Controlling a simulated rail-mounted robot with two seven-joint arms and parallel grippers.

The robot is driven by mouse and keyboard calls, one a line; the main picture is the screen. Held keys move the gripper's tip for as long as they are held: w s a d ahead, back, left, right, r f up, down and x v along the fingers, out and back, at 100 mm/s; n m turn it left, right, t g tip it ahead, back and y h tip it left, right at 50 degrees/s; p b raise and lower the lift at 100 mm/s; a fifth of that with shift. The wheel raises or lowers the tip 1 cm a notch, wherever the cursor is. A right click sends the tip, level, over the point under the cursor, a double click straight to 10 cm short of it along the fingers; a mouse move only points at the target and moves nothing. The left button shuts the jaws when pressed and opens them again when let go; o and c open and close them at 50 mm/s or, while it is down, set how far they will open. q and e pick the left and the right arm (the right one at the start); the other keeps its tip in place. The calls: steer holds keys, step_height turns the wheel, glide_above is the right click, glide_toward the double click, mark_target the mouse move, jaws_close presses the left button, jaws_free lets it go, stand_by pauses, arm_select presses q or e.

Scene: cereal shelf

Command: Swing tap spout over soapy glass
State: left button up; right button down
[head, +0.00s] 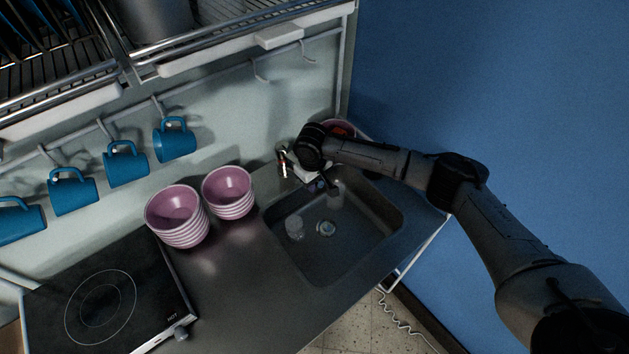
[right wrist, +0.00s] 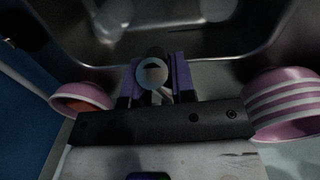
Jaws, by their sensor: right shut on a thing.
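The tap (head: 284,163) stands at the back edge of the sink, mostly hidden by my right arm. My right gripper (head: 324,184) is over the sink's back edge. In the right wrist view its purple fingers (right wrist: 154,80) are shut on the tap spout (right wrist: 152,72), whose round end shows between them. One clear glass (head: 295,228) stands in the sink, left of the drain. Another glass-like shape (head: 337,196) is near the sink's back, close to the gripper. I cannot tell which is soapy. My left gripper is out of view.
The dark sink (head: 383,225) is set in a metal counter (head: 235,290). Two stacks of pink bowls (head: 177,215) (head: 229,192) stand left of it. Another pink bowl (head: 341,127) is behind my arm. A hotplate (head: 105,300) is at left. Blue mugs (head: 174,140) hang above.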

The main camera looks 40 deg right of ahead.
steer(key=shift+r, duration=0.1)
steer(key=w+a+m+p, duration=0.2)
steer(key=a+m+p, duration=0.3)
steer(key=p, duration=0.5)
steer(key=shift+a+m, duration=0.3)
steer(key=shift+a, duration=0.85)
steer(key=c, duration=1)
jaws_free()
steer(key=shift+o, duration=0.2)
step_height(320, 180, up, 14)
steer(key=shift+w+a, duration=0.25)
steer(key=shift+a, duration=0.1)
